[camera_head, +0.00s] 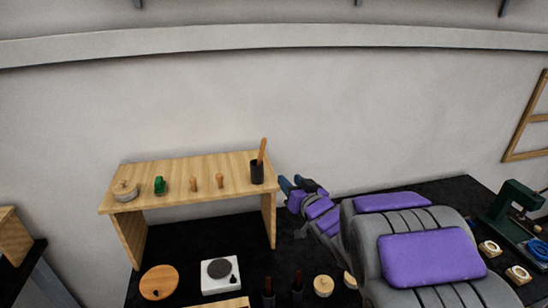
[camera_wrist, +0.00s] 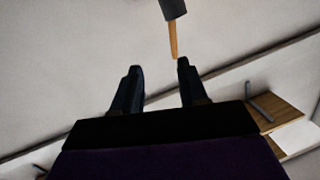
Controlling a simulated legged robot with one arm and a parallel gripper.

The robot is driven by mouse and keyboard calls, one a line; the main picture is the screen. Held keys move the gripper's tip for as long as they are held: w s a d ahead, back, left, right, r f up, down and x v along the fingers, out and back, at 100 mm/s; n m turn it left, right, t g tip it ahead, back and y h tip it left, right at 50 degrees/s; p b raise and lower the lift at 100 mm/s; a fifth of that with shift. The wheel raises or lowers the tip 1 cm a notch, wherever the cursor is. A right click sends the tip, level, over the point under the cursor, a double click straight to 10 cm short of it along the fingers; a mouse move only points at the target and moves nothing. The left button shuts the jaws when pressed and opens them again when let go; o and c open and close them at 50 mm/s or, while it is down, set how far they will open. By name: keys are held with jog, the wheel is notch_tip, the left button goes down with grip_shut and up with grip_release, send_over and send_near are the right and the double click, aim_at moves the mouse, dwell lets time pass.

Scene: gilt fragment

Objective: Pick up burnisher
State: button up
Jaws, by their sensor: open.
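A tool with an orange-brown wooden handle (camera_head: 262,150) leans upright in a black cup (camera_head: 257,174) at the right end of the wooden shelf. It may be the burnisher; its lower end is hidden in the cup. In the wrist view the handle (camera_wrist: 173,42) hangs below the dark cup (camera_wrist: 173,9), near the right fingertip in the picture. My gripper (camera_head: 296,182) is just right of the cup and apart from it, below the handle's top. In the wrist view my gripper (camera_wrist: 160,68) is open, with nothing between its fingers.
The shelf (camera_head: 190,169) also bears a round wooden container (camera_head: 124,190), a green object (camera_head: 159,185) and two small wooden pegs. Below, a white hotplate (camera_head: 221,274), a wooden disc (camera_head: 159,282) and black cups (camera_head: 268,292) with tools stand on the dark table. A green machine (camera_head: 515,205) is at right.

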jog(key=r+y, duration=0.1)
send_near(263, 152)
jog(key=d+x, duration=0.1)
jog(key=x, duration=0.4)
jog(key=shift+w+a, duration=0.65)
jog(key=shift+a, duration=0.2)
jog(key=x, duration=0.3)
jog(key=shift+a+b, duration=0.1)
jog(key=shift+b, duration=0.2)
jog(key=shift+w+a+r, duration=0.1)
jog(key=shift+w+a, duration=0.1)
jog(key=shift+w, duration=0.45)
grip_shut()
